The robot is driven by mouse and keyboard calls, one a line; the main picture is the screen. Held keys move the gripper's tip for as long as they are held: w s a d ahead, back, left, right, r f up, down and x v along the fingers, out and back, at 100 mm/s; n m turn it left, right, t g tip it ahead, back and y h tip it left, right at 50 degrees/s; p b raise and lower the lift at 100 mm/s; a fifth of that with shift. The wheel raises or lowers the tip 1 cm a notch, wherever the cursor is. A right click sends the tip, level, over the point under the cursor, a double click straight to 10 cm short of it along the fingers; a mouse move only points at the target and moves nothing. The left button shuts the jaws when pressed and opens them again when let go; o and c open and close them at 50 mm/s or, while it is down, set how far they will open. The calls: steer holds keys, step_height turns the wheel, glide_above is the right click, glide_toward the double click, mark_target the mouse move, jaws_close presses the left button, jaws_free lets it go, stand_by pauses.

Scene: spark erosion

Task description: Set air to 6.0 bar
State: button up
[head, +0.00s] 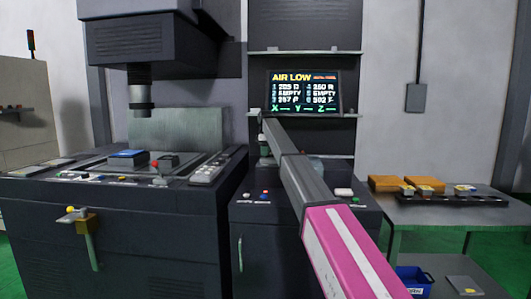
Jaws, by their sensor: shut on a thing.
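The screen (304,91) on the rack reads "AIR LOW" in yellow, with a small red label beside it and rows of text below. My arm reaches from the lower right up to the front of the rack, under the screen's left side. My gripper (264,152) is at its far end, small and low over the dark cabinet. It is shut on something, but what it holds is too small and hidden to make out. I cannot make out an air regulator, a gauge or a pressure reading.
The dark cabinet (258,225) carries small buttons.

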steer(key=m, duration=1.6)
steer(key=shift+m, duration=0.4)
steer(key=m, duration=0.5)
steer(key=shift+m, duration=0.3)
steer(key=o, duration=0.9)
steer(key=shift+o, duration=0.2)
steer(key=shift+r, duration=0.1)
